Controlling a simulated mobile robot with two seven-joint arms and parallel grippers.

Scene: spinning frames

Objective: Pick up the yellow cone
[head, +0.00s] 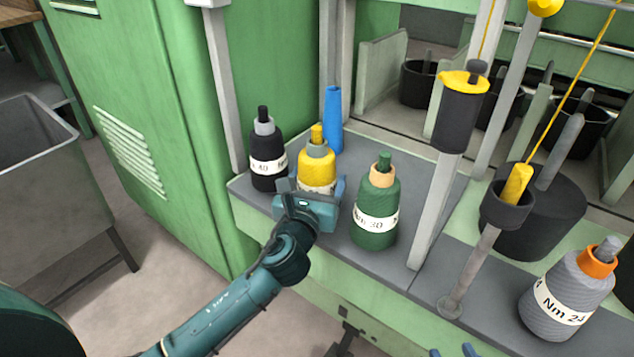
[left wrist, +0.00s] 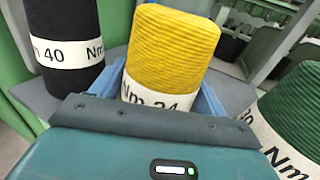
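The yellow cone (head: 317,167) stands upright on the grey shelf (head: 338,228) of the green machine, between a black cone and a green cone. My left gripper (head: 311,186) is in front of it, with blue fingers spread on either side of its lower part. In the left wrist view the yellow cone (left wrist: 170,50) sits between the fingers, its white label partly hidden by the gripper body. I cannot tell whether the fingers touch it. My right gripper (head: 455,351) shows only its blue fingertips at the bottom edge, apart, with nothing seen between them.
The black cone (head: 266,160) is close on the left, the green cone (head: 376,210) close on the right. A blue tube (head: 333,120) stands behind. Upright posts (head: 440,200) rise from the shelf. A metal bin (head: 50,180) stands left.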

